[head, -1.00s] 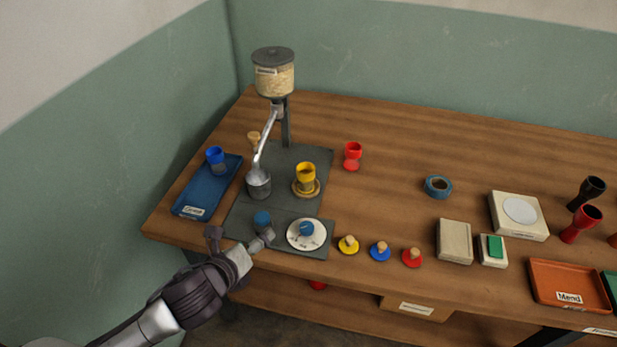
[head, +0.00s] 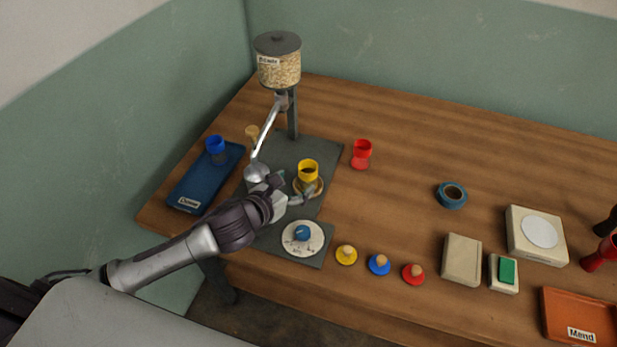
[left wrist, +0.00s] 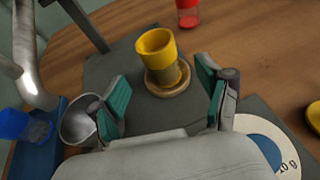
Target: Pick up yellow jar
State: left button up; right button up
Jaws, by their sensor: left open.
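The yellow jar (head: 308,171) is goblet-shaped and stands upright on a round wooden disc (head: 318,187) on the dark grey plate. In the left wrist view the yellow jar (left wrist: 158,50) is ahead of the fingers, with its wooden base ring (left wrist: 168,84) below it. My left gripper (head: 292,188) is open, just in front of the jar, and partly covers its lower front. In the left wrist view the teal pads of my left gripper (left wrist: 165,98) are spread to either side of the jar, apart from it. My right gripper is in neither view.
A red jar (head: 361,155) stands behind right. A blue jar (head: 216,150) stands on the blue tray (head: 190,202). A white dial (head: 318,245) lies in front.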

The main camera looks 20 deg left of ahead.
aim_at(303, 179)
pick_arm(q)
jog(key=shift+x, duration=0.8)
jog(key=shift+w+d+f, duration=0.1)
jog(key=shift+w+f, duration=0.05)
jog(key=shift+w, duration=0.1)
jog(key=shift+x, duration=1.15)
jog(key=shift+p+x, duration=0.3)
jog(key=shift+x, duration=0.9)
jog(key=shift+w+f, duration=0.1)
jog(key=shift+f, duration=0.2)
jog(key=shift+c, duration=1.6)
jog(key=shift+r, duration=0.1)
jog(key=c, duration=1.1)
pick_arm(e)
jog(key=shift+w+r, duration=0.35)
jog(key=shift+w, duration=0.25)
